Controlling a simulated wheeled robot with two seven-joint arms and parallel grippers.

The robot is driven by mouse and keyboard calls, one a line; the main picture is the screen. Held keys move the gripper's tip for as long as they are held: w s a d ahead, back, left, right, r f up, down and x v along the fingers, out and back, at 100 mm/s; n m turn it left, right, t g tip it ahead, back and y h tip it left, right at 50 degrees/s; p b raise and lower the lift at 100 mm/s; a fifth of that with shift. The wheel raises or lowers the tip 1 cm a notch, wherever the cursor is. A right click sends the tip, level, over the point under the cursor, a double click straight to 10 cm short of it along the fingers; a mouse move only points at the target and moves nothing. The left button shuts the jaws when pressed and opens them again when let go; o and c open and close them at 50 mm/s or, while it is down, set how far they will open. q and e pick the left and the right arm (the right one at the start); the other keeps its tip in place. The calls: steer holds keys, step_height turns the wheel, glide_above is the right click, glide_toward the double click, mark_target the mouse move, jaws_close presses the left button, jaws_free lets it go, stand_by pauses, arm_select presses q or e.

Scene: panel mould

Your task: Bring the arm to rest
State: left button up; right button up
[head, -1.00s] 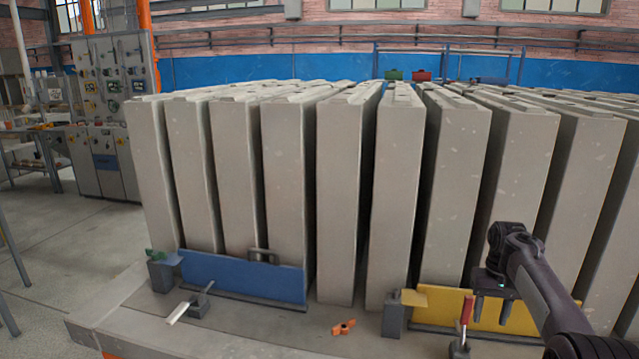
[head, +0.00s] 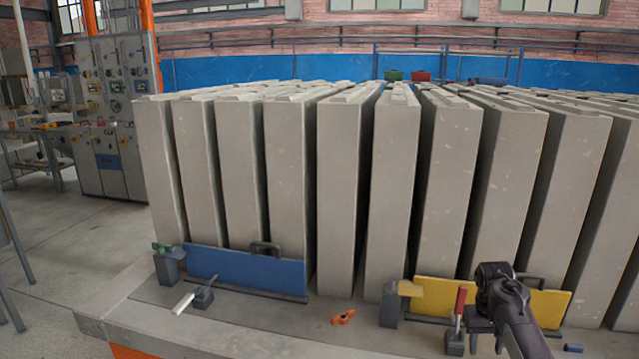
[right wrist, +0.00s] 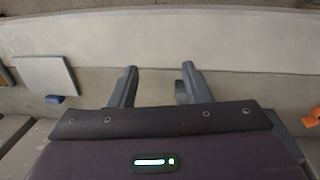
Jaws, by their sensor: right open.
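My right gripper (head: 488,338) is at the lower right of the head view, in front of the yellow plate (head: 435,292). It is open, with nothing between its fingers. In the right wrist view its two fingers (right wrist: 157,86) stand apart over a bare pale grey surface. My arm hides part of the yellow plate. My left gripper is not in view.
Tall grey panels (head: 395,190) stand in a row behind the bench (head: 250,328). A blue plate (head: 245,270) stands at left. A red-handled lever (head: 460,303) is close by the right gripper. An orange piece (head: 343,317) and small blue block (head: 573,347) lie on the bench.

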steer(key=s+a+f+n+t, duration=0.1)
steer(key=s+a+f, duration=0.35)
steer(key=s, duration=0.35)
steer(key=s+a+f+n+t, duration=0.1)
steer(key=s+a+f+n, duration=0.1)
steer(key=s+a+f, duration=0.35)
steer(key=s+a+r+n+t+y, duration=0.1)
steer(key=s+a+r, duration=0.4)
steer(key=s, duration=0.5)
steer(key=s+a+r+t+y, duration=0.1)
steer(key=s+a+r, duration=0.4)
steer(key=s, duration=0.5)
step_height(320, 180, down, 29)
steer(key=g, duration=0.1)
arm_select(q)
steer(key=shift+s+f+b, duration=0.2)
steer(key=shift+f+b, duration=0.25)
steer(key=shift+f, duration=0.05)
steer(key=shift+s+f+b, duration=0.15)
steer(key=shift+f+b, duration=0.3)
arm_select(e)
steer(key=s+d+f, duration=0.2)
steer(key=s+f, duration=0.8)
steer(key=s+d+f+g, duration=0.1)
steer(key=s+d+f, duration=0.1)
steer(key=s+f, duration=0.9)
steer(key=shift+s+f+g+h, duration=0.15)
steer(key=shift+s+g+h, duration=0.1)
steer(key=shift+g+h, duration=0.05)
